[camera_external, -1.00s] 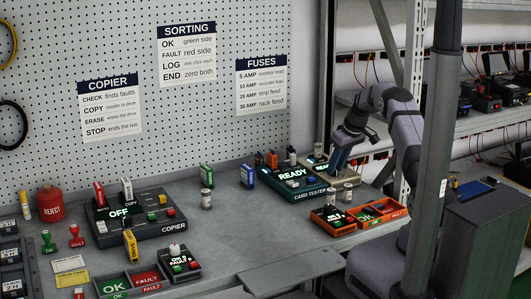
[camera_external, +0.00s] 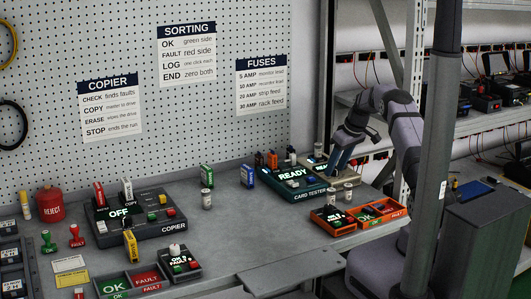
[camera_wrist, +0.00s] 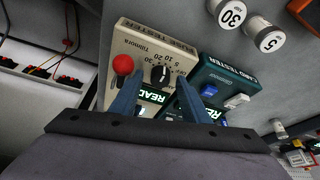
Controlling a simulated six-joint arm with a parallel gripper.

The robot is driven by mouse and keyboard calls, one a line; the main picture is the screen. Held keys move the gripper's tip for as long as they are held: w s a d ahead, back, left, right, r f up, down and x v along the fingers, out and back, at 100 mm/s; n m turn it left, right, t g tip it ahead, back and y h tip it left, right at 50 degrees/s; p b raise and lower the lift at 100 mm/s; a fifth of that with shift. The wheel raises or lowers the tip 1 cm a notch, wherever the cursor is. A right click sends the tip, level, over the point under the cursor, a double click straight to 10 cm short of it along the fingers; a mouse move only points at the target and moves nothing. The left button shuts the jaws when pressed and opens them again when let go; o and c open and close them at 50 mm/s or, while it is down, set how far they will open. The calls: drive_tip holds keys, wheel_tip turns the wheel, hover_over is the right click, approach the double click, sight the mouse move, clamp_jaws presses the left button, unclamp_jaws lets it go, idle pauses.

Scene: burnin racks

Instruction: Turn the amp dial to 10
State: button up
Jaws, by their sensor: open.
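The amp dial (camera_wrist: 160,74) is a black round knob with a light mark, on the beige fuse tester (camera_wrist: 130,38) in the wrist view. Numbers 5, 10, 20 and 30 are printed around it; I cannot tell surely which one the mark points at. My gripper (camera_wrist: 157,88) is open, its two blue fingers on either side of the dial's near edge, apart from it as far as I can see. In the external view my gripper (camera_external: 341,157) is over the fuse tester (camera_external: 321,164), which is partly hidden, and the dial is not visible there.
A red ball knob (camera_wrist: 123,64) stands close to the left finger. The teal card tester (camera_wrist: 232,82) adjoins on the right. Fuses marked 30 (camera_wrist: 231,15) and 5 (camera_wrist: 268,40) stand beyond. An orange-rimmed fault tray (camera_external: 375,222) lies nearer the bench's front edge.

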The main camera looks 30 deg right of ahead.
drive_tip(key=shift+r, duration=0.1)
drive_tip(key=b+v, duration=0.2)
drive_tip(key=v, duration=0.5)
drive_tip(key=shift+s, duration=0.1)
idle(0.3)
drive_tip(key=s+a+f+g, duration=0.1)
drive_tip(key=s+a, duration=0.5)
drive_tip(key=s, duration=0.2)
drive_tip(key=s+a+f+m+g, duration=0.1)
drive_tip(key=s+a, duration=0.5)
drive_tip(key=s, duration=0.2)
drive_tip(key=s+a+f+m+g, duration=0.1)
drive_tip(key=s+a, duration=0.5)
drive_tip(key=s, duration=0.2)
drive_tip(key=shift+f+h, duration=0.15)
drive_tip(key=shift+h, duration=0.15)
drive_tip(key=s+a+f+m+g, duration=0.1)
drive_tip(key=s+a+f, duration=0.1)
drive_tip(key=s, duration=1)
drive_tip(key=shift+s+a+f+h, duration=0.2)
drive_tip(key=shift+f+h, duration=0.1)
drive_tip(key=shift+f, duration=0.4)
